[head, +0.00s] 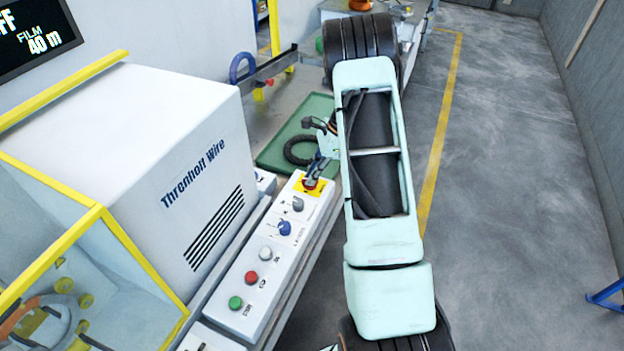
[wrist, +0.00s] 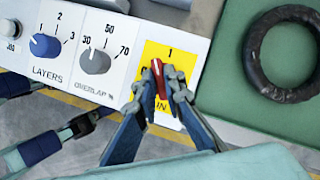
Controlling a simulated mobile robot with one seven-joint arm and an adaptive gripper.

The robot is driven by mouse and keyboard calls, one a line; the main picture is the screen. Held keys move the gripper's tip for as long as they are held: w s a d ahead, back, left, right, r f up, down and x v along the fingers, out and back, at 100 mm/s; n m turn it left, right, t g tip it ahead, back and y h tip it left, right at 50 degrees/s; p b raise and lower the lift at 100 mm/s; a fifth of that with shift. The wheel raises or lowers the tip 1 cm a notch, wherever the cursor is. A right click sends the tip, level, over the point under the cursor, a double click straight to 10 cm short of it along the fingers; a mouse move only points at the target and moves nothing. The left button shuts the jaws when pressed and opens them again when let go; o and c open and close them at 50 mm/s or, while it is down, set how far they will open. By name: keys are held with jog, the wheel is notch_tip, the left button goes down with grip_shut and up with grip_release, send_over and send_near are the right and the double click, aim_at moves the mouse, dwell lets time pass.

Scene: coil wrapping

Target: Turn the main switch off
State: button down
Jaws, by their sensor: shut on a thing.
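The main switch is a red handle on a yellow plate at the far end of the white control panel (head: 262,258). In the wrist view the red handle (wrist: 158,78) points up, close to the "1" mark, tilted slightly left. The yellow plate (wrist: 172,62) has its left mark and lower lettering partly hidden by my fingers. My gripper (wrist: 160,84) is shut on the red handle, one finger on each side. In the head view my gripper (head: 312,178) reaches down onto the yellow plate (head: 300,187), and the handle is mostly covered.
A grey overlap knob (wrist: 96,60) and a blue layers knob (wrist: 45,46) sit left of the switch. A green tray (wrist: 225,85) with a black ring (wrist: 262,65) lies to the right. Green and red buttons (head: 251,278) are nearer on the panel. The floor at right is clear.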

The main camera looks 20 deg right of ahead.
jog(key=n+g+b, duration=0.1)
jog(key=n, duration=0.2)
jog(key=n+g+b, duration=0.1)
jog(key=n, duration=0.1)
jog(key=shift+w+f+n, duration=0.15)
jog(key=shift+w+n, duration=0.05)
jog(key=shift+n, duration=0.2)
jog(key=n+g+b, duration=0.1)
jog(key=n, duration=0.1)
jog(key=n+g+h, duration=0.1)
jog(key=n, duration=0.2)
jog(key=shift+w+n+b, duration=0.1)
jog(key=shift+n+b, duration=0.2)
jog(key=shift+b, duration=0.1)
jog(key=shift+a+n, duration=0.1)
jog(key=shift+n, duration=0.2)
jog(key=c, duration=2)
grip_release()
jog(key=shift+r, duration=0.2)
jog(key=v, duration=1.2)
jog(key=shift+w, duration=0.1)
